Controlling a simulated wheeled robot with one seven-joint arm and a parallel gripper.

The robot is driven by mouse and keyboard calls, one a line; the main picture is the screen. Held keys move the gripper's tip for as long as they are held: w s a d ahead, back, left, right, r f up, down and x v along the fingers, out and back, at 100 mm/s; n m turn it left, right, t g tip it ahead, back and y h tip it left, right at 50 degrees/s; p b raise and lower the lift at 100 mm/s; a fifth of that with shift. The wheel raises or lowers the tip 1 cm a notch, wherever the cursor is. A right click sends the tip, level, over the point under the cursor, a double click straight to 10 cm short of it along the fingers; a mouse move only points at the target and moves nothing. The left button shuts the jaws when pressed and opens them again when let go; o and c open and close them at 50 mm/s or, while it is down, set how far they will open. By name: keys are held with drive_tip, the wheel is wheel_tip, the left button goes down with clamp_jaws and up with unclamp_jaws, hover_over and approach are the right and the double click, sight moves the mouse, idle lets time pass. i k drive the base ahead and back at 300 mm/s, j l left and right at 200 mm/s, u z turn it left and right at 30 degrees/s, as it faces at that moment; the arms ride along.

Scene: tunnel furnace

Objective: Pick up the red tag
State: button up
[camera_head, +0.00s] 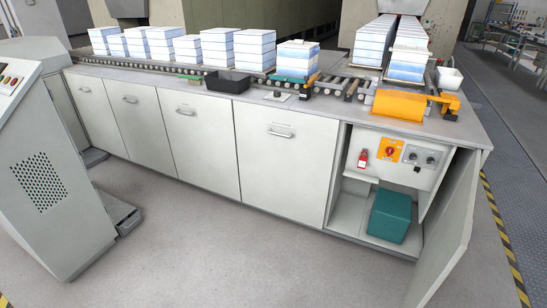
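The red tag (363,158) is a small red piece with a pale lower part. It shows inside the open cabinet bay at the right end of the long counter, against the light panel, left of an orange plate with a red knob (389,150). Whether it hangs or stands on the small ledge below it is too small to tell. My gripper is not in view.
The cabinet door (448,235) stands open at the right. A teal box (390,216) sits on the bay floor. White stacks (254,50) line the rollers on the counter (330,103). A grey console (45,170) stands left. The floor in front (230,250) is clear.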

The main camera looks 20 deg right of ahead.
sight(361, 163)
drive_tip(key=i+j+u, duration=0.15)
drive_tip(key=i+u, duration=0.65)
drive_tip(key=i+j+z, duration=0.1)
drive_tip(key=i+z, duration=0.35)
drive_tip(key=i, duration=0.2)
drive_tip(key=i+l+z, duration=0.1)
drive_tip(key=z, duration=0.35)
drive_tip(key=i+z, duration=0.3)
drive_tip(key=z, duration=0.2)
drive_tip(key=i+j+z, duration=0.1)
drive_tip(key=z, duration=0.35)
drive_tip(key=i+l+z, duration=0.1)
drive_tip(key=i+z, duration=0.55)
drive_tip(key=i+l, duration=0.05)
